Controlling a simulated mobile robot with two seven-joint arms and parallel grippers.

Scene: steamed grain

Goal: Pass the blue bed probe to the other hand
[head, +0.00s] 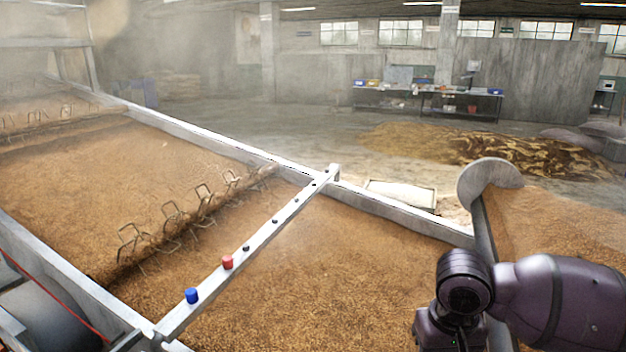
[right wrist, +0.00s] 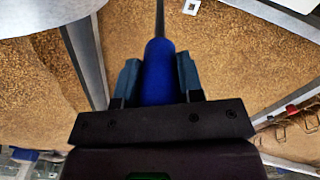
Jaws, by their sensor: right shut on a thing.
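In the right wrist view my right gripper (right wrist: 158,78) is shut on the blue handle of a probe (right wrist: 157,70). One finger lies on each side of the handle, and a thin dark shaft runs from it to the top of the picture. My left gripper is in neither view.
A pale bar (head: 262,238) crosses the grain bed (head: 340,250), with a blue knob (head: 192,296), a red knob (head: 228,262) and several dark spots along it. Wire tines (head: 172,222) stand in the grain. A metal rim (head: 225,150) edges the bed. Steam hangs at the upper left.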

